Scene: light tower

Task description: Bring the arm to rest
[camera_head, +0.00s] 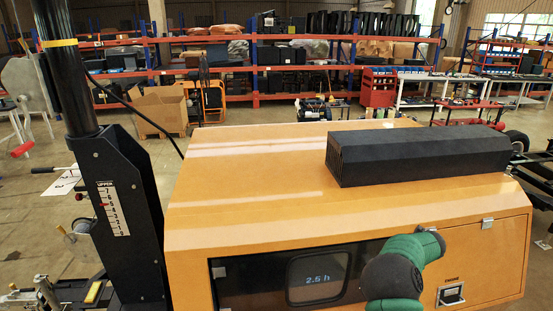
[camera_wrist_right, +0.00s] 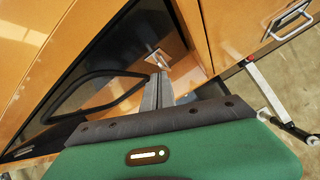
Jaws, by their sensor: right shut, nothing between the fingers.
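My right arm (camera_head: 405,265) is green and reaches in front of the orange light tower cabinet (camera_head: 250,180) in the head view. Its gripper is hidden there. In the right wrist view my right gripper (camera_wrist_right: 161,78) shows two thin grey fingers, shut with nothing between them. The fingertips point at a small pale plate (camera_wrist_right: 158,60) in the dark panel recess; contact cannot be told. A screen (camera_head: 318,277) on the cabinet front reads 2.5 h. My left gripper is in neither view.
A black mast (camera_head: 115,200) with a numbered scale stands left of the cabinet. A long black box (camera_head: 420,150) lies on the cabinet top. Shelves (camera_head: 270,70) stand far behind.

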